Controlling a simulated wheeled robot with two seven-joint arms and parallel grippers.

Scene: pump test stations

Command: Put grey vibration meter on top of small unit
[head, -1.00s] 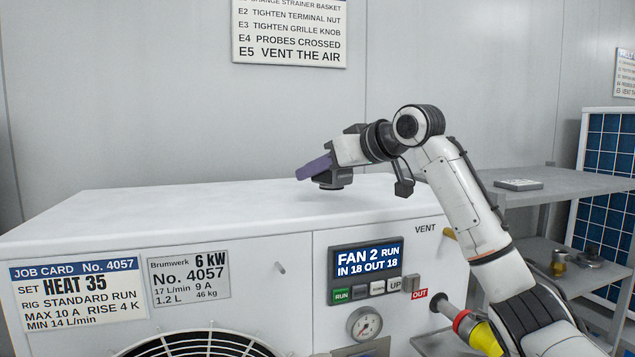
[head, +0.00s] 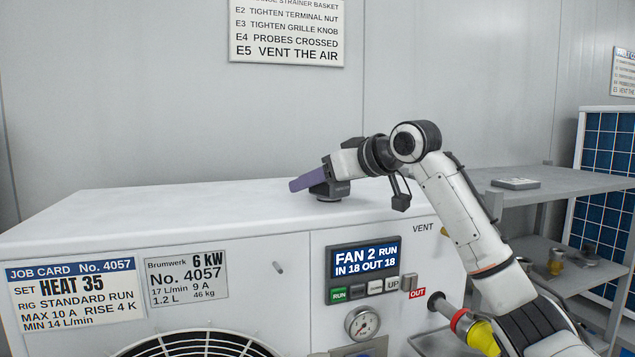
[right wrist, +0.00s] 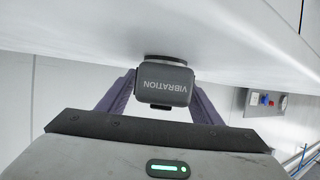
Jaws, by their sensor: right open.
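The grey vibration meter (head: 329,192) stands upright on the white top (head: 180,205) of the small unit, near the right part of that top. In the right wrist view the meter (right wrist: 162,84) shows its "VIBRATION" label upside down, and its dark round foot meets the white surface. My right gripper (head: 308,180) is open around the meter, one purple finger on each side. In the head view the near finger partly hides the meter. My left gripper is not in view.
The left part of the unit's top is clear.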

